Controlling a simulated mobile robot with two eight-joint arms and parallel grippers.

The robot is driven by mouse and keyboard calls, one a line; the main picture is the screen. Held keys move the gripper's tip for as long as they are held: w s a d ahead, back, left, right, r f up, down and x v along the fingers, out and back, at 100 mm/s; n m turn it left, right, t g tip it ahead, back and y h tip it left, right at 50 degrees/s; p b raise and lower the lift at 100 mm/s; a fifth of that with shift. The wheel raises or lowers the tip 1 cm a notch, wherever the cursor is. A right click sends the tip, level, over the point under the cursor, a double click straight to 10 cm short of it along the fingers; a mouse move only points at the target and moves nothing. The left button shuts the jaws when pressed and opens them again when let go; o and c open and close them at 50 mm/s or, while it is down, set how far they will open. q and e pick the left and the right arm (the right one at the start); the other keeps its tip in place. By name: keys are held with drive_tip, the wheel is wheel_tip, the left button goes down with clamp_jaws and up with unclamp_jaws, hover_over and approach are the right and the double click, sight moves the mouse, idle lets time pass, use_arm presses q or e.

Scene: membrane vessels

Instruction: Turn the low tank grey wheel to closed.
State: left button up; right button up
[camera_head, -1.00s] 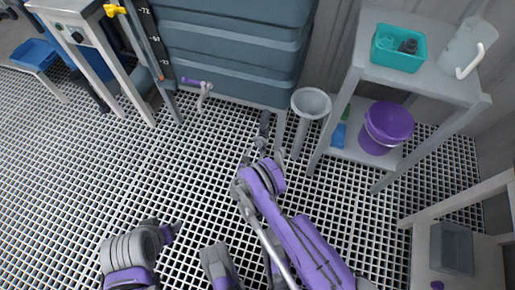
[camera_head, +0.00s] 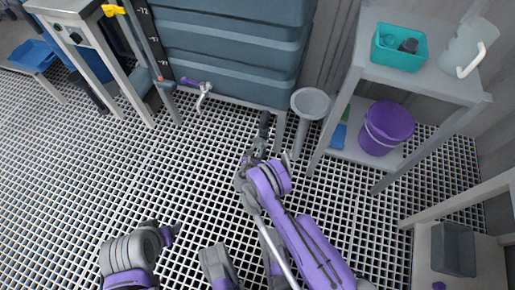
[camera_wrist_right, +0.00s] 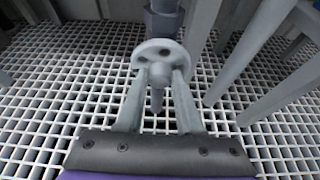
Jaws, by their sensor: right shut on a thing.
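The low tank (camera_head: 235,62) is a ribbed blue-grey vessel at the top centre of the head view. In the right wrist view the grey wheel (camera_wrist_right: 160,52) is a round disc with holes, below a dark fitting (camera_wrist_right: 163,20). My right gripper (camera_wrist_right: 158,75) has one finger on each side of the wheel and is shut on it. In the head view my right gripper (camera_head: 258,146) is small and partly hidden by its own wrist, at the tank's lower right corner. My left gripper (camera_head: 170,233) is low on the left, over the floor, apart from everything; its jaws are unclear.
A grey funnel-topped stand (camera_head: 310,104) is just right of the right gripper. A shelf table (camera_head: 425,82) holds a teal bin (camera_head: 398,60) and a purple bucket (camera_head: 386,128). The grating floor (camera_head: 110,175) is open at left.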

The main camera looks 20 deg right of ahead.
clamp_jaws()
drive_tip(key=shift+d+m+t+y, duration=0.1)
drive_tip(key=shift+m+t+y, duration=0.2)
drive_tip(key=shift+m, duration=0.4)
drive_tip(key=o, duration=1)
unclamp_jaws()
drive_tip(key=shift+c, duration=0.2)
drive_tip(key=shift+s, duration=0.15)
